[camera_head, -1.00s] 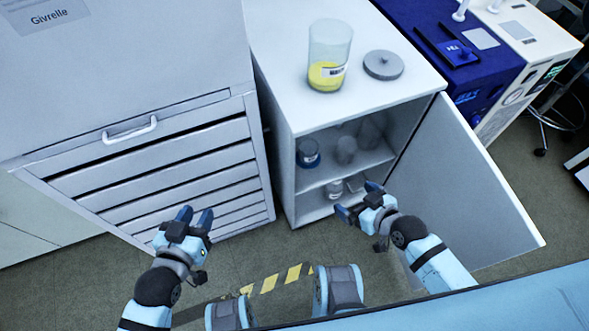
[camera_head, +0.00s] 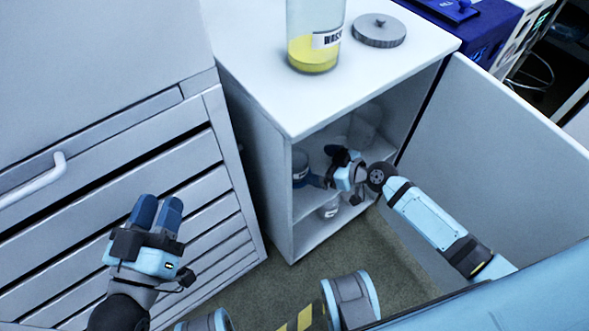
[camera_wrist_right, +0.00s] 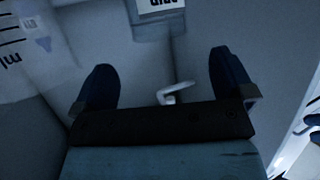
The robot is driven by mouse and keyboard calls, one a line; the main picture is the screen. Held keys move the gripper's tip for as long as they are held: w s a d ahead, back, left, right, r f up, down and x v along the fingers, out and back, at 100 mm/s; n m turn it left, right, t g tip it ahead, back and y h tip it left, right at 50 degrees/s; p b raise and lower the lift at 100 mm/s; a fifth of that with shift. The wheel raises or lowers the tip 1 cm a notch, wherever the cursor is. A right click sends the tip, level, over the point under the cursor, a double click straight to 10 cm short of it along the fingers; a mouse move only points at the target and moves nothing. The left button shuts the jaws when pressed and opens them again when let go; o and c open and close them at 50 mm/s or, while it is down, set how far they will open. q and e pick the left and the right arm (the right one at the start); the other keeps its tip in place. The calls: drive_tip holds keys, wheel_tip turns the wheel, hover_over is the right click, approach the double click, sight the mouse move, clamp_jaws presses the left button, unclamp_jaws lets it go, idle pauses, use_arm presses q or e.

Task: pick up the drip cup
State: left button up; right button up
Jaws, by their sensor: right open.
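In the right wrist view a grey vessel (camera_wrist_right: 152,30) with an upside-down label seemingly reading "DRIP" stands at the top, beyond the fingertips and apart from them. My right gripper (camera_wrist_right: 165,80) is open, with a pale hook-shaped piece (camera_wrist_right: 180,94) visible between its fingers. I cannot tell whether this jar is the labelled vessel. My left gripper (camera_head: 157,206) is empty, its fingers close together, in front of the drawers.
The cabinet (camera_head: 240,90) carries a glass jar with yellow contents (camera_head: 313,55) and a grey lid (camera_head: 379,30) on top. A small labelled container (camera_head: 328,209) stands on its lower shelf. The open door (camera_head: 490,140) borders my right arm. A drawer unit (camera_head: 190,165) stands left.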

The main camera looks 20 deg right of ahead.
sight(296, 157)
drive_tip(key=shift+b+x, duration=0.8)
drive_tip(key=shift+x, duration=3.65)
drive_tip(key=shift+r, duration=0.15)
drive_tip(key=c, duration=1.4)
drive_tip(key=shift+o, duration=0.2)
drive_tip(key=shift+d+r, duration=0.1)
drive_tip(key=shift+r, duration=0.1)
